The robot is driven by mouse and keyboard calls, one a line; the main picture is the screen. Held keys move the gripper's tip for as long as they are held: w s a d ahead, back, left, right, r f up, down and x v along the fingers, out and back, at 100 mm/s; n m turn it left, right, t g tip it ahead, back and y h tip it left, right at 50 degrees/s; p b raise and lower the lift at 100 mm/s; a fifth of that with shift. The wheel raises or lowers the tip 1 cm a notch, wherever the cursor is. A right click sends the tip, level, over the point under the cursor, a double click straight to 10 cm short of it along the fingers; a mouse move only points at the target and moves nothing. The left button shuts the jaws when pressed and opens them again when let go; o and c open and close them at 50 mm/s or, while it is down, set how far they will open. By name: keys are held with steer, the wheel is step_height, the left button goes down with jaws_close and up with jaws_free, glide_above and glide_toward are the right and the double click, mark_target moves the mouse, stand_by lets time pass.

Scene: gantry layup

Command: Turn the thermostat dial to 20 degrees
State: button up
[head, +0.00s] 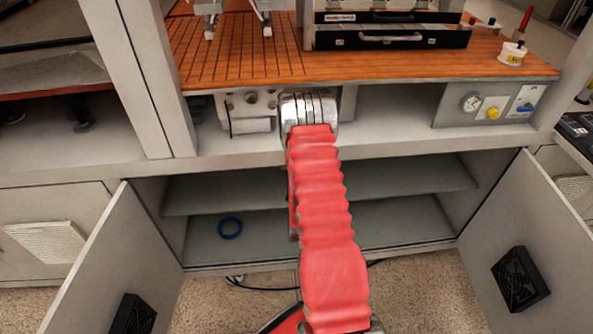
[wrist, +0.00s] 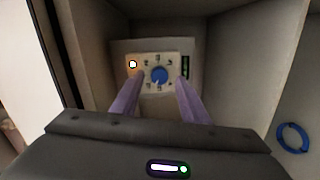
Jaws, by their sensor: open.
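The thermostat dial (wrist: 158,75) is a round blue knob on a pale square faceplate (wrist: 145,88) with dark marks around it, too small to read. It shows in the wrist view, at the back of a grey recess. My gripper (wrist: 155,85) is open, its two purple fingers pointing toward the faceplate, one on each side of the dial in the picture. I cannot tell whether the fingers touch it. The dial's setting is not legible. In the head view my red-sleeved arm hides the gripper and dial.
A blue ring (head: 230,228) lies on the lower cabinet shelf. Both cabinet doors (head: 517,240) stand open. A gauge panel (head: 449,112) sits to the right under the slatted worktop (head: 240,60).

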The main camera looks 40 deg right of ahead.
steer(key=f+v, duration=0.1)
steer(key=v, duration=1.2)
steer(key=shift+r, duration=0.4)
step_height(320, 180, down, 11)
steer(key=s+a+m+g+y, duration=0.2)
steer(key=a+m+g+y, duration=0.1)
steer(key=m+g+y, duration=0.15)
steer(key=s+a+m+g+y, duration=0.2)
steer(key=a+m+g+y, duration=0.1)
steer(key=a+g, duration=0.15)
steer(key=s+a+r+y, duration=0.1)
steer(key=s+a+r, duration=0.2)
steer(key=a+r, duration=0.4)
steer(key=s+a+r+y, duration=0.1)
steer(key=s+a+r, duration=0.2)
steer(key=r, duration=1.8)
steer(key=s+a+r+t+y, duration=0.1)
steer(key=s+a+r, duration=0.3)
steer(key=a+r, duration=0.7)
step_height(320, 180, up, 4)
steer(key=shift+f+m, duration=0.15)
steer(key=shift+m, duration=0.2)
